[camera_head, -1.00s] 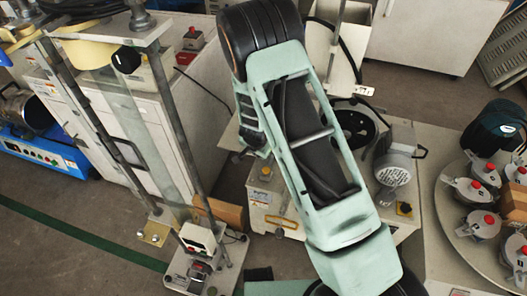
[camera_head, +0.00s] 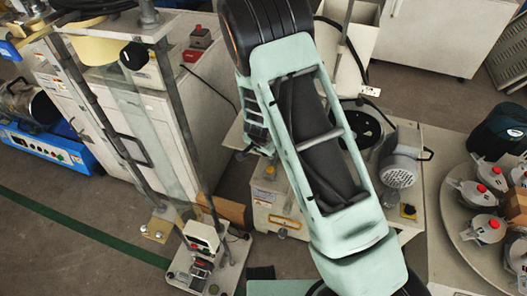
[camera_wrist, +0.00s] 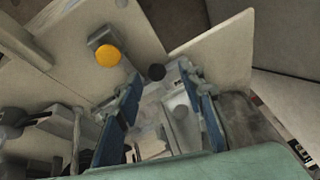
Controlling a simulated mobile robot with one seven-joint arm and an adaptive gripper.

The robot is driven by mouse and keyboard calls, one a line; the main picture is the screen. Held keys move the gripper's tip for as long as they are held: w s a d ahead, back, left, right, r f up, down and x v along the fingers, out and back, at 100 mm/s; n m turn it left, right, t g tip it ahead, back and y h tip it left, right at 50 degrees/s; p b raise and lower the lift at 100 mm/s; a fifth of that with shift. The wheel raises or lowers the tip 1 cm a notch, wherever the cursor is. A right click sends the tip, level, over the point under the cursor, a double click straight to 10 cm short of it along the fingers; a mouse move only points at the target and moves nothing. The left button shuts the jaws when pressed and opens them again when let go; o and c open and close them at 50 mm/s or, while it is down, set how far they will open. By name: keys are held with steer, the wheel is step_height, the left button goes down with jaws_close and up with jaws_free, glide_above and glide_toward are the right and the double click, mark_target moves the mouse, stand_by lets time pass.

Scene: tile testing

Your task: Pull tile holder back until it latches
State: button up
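My gripper (camera_wrist: 160,88) is open in the wrist view, with two blue fingers apart. A grey metal piece (camera_wrist: 180,112), which may be the tile holder, shows between and beyond the fingers. I cannot tell whether either finger touches it. In the head view my arm covers the middle and my gripper is out of sight, so the tile holder cannot be made out there.
A yellow button (camera_wrist: 108,55) sits on a box left of the fingers. Pale panels stand close around. In the head view, a grey motor (camera_head: 398,168) is right of my arm, a round table (camera_head: 462,232) with several red-topped jars at far right, and a tall frame (camera_head: 185,130) left.

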steer(key=v, duration=0.9)
steer(key=shift+r, duration=0.2)
